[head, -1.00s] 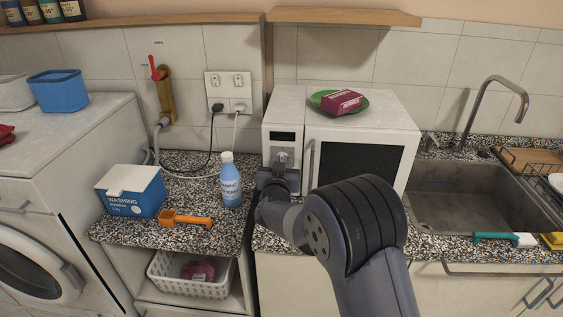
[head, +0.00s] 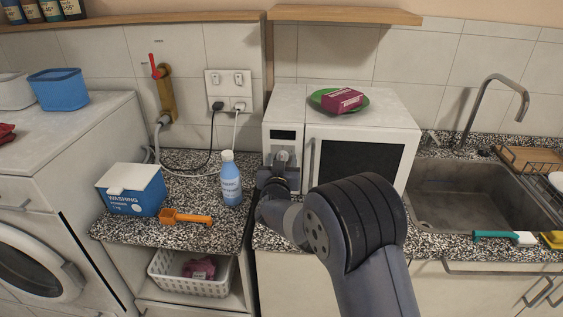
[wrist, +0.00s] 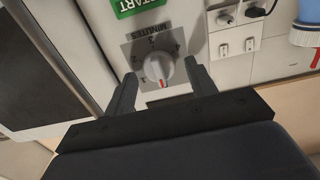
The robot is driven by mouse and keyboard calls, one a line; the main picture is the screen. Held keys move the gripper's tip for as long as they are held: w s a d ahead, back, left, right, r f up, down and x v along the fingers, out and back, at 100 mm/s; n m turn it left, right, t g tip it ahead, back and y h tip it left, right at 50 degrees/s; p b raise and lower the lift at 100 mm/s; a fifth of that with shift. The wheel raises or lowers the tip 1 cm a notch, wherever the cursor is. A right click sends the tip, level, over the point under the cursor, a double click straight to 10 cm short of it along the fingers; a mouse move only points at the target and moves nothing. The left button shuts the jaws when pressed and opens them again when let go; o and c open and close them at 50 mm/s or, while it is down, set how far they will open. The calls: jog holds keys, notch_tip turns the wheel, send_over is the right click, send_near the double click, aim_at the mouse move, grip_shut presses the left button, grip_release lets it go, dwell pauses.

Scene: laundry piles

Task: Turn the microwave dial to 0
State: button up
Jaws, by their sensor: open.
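The white microwave (head: 411,135) stands on the speckled counter, with its control panel left of the dark door. Its round, light grey dial (wrist: 157,68) shows in the wrist view on a grey plate marked MINUTES with numbers around it. A red mark on the dial points toward the bottom of the wrist picture, toward my gripper's palm. My gripper (wrist: 161,82) is open, with one finger on each side of the dial. In the head view my gripper (head: 279,172) is at the lower panel and partly covers the dial area.
A green START label (wrist: 140,6) is beside the dial plate. A blue bottle (head: 230,180), a washing powder box (head: 132,190) and an orange-handled brush (head: 187,217) stand or lie on the left counter. A green plate (head: 317,99) with a maroon package is on the microwave.

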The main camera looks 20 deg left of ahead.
jog(key=b+v, duration=0.2)
jog(key=v, duration=0.8)
jog(key=shift+s+b, duration=0.3)
jog(key=shift+s, duration=0.1)
jog(key=p+x, duration=0.2)
jog(key=x, duration=0.9)
jog(key=shift+p, duration=0.35)
jog(key=shift+d, duration=0.1)
jog(key=shift+s, duration=0.1)
